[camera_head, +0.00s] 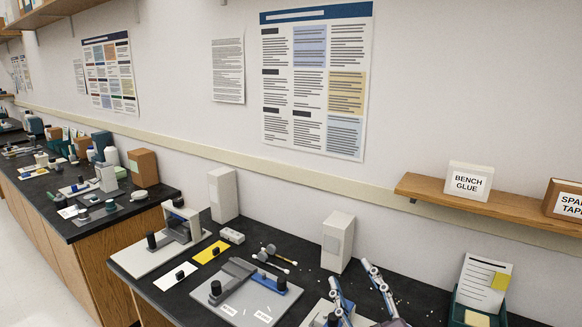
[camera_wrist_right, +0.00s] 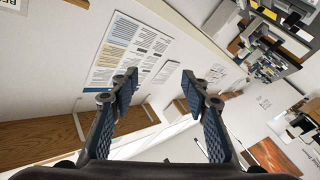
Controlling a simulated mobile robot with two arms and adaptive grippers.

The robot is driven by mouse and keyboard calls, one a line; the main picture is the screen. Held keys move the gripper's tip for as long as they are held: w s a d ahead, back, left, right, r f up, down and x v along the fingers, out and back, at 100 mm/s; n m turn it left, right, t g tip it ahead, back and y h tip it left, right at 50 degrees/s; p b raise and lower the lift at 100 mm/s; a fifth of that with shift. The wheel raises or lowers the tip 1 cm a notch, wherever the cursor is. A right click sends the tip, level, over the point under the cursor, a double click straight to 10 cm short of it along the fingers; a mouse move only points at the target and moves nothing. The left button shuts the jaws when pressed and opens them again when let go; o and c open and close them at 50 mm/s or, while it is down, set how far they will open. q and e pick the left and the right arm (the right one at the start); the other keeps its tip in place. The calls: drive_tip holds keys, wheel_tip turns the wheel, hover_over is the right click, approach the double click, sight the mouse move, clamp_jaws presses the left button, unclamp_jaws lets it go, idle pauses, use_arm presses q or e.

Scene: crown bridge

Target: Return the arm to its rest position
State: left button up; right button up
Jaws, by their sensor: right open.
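My right gripper (camera_head: 350,272) shows at the bottom of the head view, right of centre, its two blue-and-white fingers apart and pointing up in front of the black bench top (camera_head: 408,293). In the right wrist view the gripper (camera_wrist_right: 158,84) is open, with nothing between its dark fingers. Beyond them that view shows a wall with posters and a wooden shelf, at a strong tilt. My left gripper is not in view.
A grey board (camera_head: 243,303) with a blue-ended grey part lies left of the gripper. A tall white box (camera_head: 338,240) stands behind it. A teal tray (camera_head: 478,312) holds papers at right. A wall shelf (camera_head: 480,205) bears a bench glue box (camera_head: 468,182) and a tape box (camera_head: 565,201).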

drive_tip(key=s+d+f+m+g+h, duration=0.1)
drive_tip(key=s+d+f+g, duration=0.1)
drive_tip(key=s+f, duration=0.3)
drive_tip(key=s+d+f+m+g+h, duration=0.1)
drive_tip(key=s+f+g, duration=0.4)
drive_tip(key=f, duration=0.6)
drive_tip(key=s+d+f+m+g+h, duration=0.1)
drive_tip(key=s+d+f+m+g, duration=0.2)
drive_tip(key=f, duration=0.6)
drive_tip(key=shift+s+d+f+g, duration=0.1)
drive_tip(key=shift+s+d+g, duration=0.2)
drive_tip(key=shift+s+d, duration=0.75)
drive_tip(key=s+f+m+g, duration=0.1)
drive_tip(key=s+f+g, duration=0.5)
drive_tip(key=s, duration=0.7)
wheel_tip(320, 180, down, 31)
drive_tip(key=s+b, duration=0.2)
drive_tip(key=b, duration=0.3)
drive_tip(key=s+d+f+b, duration=0.1)
drive_tip(key=s+f+b, duration=0.1)
drive_tip(key=s+f, duration=0.6)
drive_tip(key=s+d+f+g+b, duration=0.1)
drive_tip(key=s+d+f+b, duration=0.1)
drive_tip(key=s+f, duration=0.7)
drive_tip(key=shift+d+f+b, duration=0.25)
drive_tip(key=shift+f+b, duration=0.25)
drive_tip(key=shift+f, duration=1.9)
